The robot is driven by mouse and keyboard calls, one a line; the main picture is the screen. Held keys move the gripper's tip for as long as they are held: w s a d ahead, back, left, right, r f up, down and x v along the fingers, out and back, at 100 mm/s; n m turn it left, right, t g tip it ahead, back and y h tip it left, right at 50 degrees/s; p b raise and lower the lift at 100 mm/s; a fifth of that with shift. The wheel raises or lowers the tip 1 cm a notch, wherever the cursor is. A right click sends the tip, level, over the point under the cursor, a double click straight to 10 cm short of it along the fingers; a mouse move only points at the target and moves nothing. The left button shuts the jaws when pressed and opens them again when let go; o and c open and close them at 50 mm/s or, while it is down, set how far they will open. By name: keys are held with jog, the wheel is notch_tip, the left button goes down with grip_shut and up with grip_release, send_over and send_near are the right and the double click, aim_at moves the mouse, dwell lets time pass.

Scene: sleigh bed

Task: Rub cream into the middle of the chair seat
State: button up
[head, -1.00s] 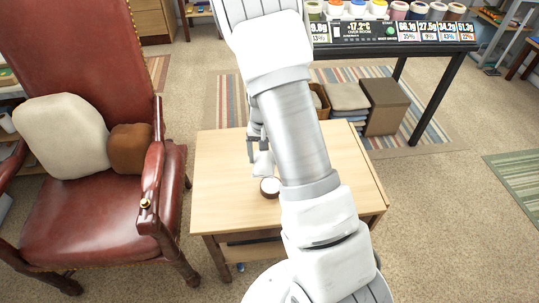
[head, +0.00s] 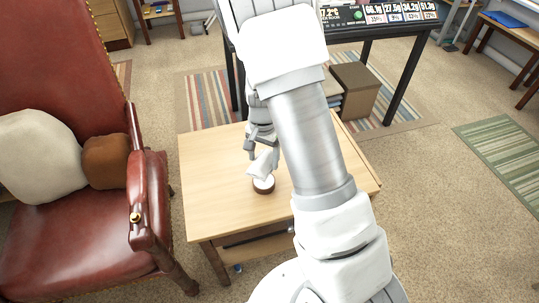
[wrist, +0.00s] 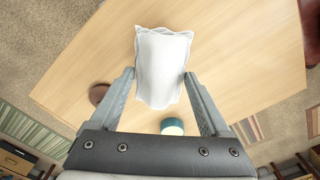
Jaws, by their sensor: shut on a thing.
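My gripper (wrist: 159,78) is shut on a white cloth (wrist: 163,68), which hangs down between the fingers. In the head view the cloth (head: 264,165) is just over a small round brown jar (head: 264,188) with a white top. Its lower end overlaps the jar's top; whether it touches the cream cannot be told.
The wooden table (head: 215,210) also carries a flat brown round thing (wrist: 97,94) and a teal container with a pale top (wrist: 172,126). A pale cushion (head: 38,150) and a brown cushion (head: 106,160) lie on the chair. The chair's armrest (head: 148,190) rises between seat and table.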

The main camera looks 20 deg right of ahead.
aim_at(264, 171)
jog(key=shift+s+f+m, duration=0.1)
jog(key=shift+f+m, duration=0.05)
jog(key=shift+m, duration=0.15)
jog(key=shift+f+b, duration=2.55)
jog(key=shift+f, duration=0.35)
jog(key=shift+f+b, duration=0.3)
jog(key=shift+f, duration=0.3)
jog(key=shift+r+p, duration=3)
jog(key=shift+r, duration=0.6)
